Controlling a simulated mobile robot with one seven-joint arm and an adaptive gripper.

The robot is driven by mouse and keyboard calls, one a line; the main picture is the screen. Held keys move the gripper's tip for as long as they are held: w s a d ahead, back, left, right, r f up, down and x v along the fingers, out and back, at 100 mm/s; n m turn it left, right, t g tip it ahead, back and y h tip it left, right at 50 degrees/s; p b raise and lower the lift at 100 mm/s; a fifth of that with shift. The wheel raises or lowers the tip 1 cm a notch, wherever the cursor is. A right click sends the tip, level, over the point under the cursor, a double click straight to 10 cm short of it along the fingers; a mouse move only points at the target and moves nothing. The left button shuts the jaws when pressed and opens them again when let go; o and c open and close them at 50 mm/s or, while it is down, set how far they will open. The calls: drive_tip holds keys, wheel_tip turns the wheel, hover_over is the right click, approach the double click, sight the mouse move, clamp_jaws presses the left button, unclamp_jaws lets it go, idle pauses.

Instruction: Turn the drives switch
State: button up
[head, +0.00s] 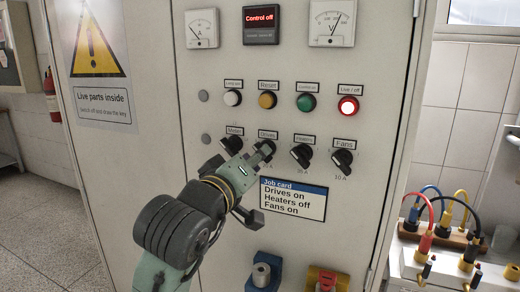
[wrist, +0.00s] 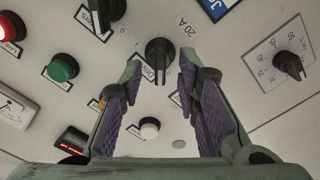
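The drives switch (wrist: 158,50) is a black rotary knob on the grey cabinet front, beside a "20 A" mark. In the wrist view it shows between and beyond the two fingers of my gripper (wrist: 161,70). The fingers are apart and no contact with the knob shows. In the head view my gripper (head: 262,153) is at the drives position, just under the "Drives" label (head: 268,134), and hides most of the knob. The job card (head: 293,199) reads "Drives on, Heaters off, Fans on".
The heaters knob (head: 302,156) and fans knob (head: 343,161) are to the right; another knob (head: 231,145) is to the left. Above are several round buttons, including a lit red one (head: 348,106), and a display (head: 261,20) reading "Control off". Cables and plugs (head: 443,226) stand at right.

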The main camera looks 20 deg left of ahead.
drive_tip(key=shift+w, duration=1.5)
clamp_jaws()
